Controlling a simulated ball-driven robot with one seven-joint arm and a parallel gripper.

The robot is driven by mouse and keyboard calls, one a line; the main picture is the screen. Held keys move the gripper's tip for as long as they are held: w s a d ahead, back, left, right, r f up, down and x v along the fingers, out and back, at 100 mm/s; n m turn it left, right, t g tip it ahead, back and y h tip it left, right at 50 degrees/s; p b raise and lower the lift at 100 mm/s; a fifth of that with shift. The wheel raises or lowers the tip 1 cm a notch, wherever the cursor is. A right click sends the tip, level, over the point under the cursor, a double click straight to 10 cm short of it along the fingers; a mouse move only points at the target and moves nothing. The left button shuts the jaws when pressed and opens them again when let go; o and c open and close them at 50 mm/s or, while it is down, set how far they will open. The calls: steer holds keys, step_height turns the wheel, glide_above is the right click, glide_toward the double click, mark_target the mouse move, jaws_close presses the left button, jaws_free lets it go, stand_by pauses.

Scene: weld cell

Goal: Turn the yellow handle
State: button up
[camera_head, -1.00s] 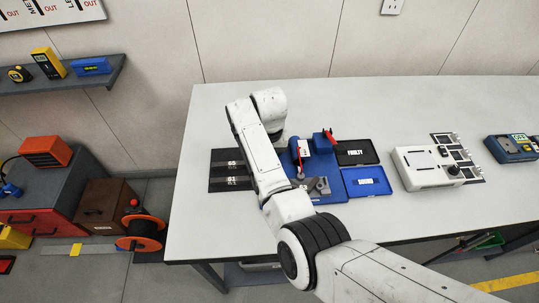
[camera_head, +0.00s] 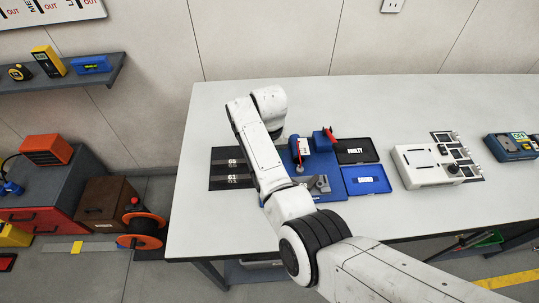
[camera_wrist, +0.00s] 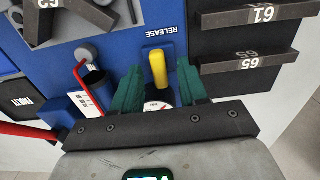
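The yellow handle (camera_wrist: 158,66) shows in the wrist view as a short rounded bar on a blue panel (camera_wrist: 138,22), below the upside-down word RELEASE. My gripper (camera_wrist: 160,72) is open, with one green finger on each side of the handle. A gap shows between the handle and each finger, so I see no grip on it. The handle's lower end is close to a round white dial, partly hidden between the fingers. In the head view, my arm hides the handle and my gripper, and the blue fixture (camera_head: 330,190) shows just right of the arm.
Dark bars marked 61 (camera_wrist: 262,14) and 65 (camera_wrist: 248,62) lie right of the handle in the wrist view. A red bent rod (camera_wrist: 80,76) is at the left. In the head view, a black FAULTY tray (camera_head: 378,158), a blue tray (camera_head: 380,186) and a white device (camera_head: 420,175) stand rightward.

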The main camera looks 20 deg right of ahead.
step_height(320, 180, up, 11)
steer(key=b, duration=0.1)
steer(key=shift+b, duration=0.35)
steer(key=shift+f, duration=0.15)
stand_by(0.5)
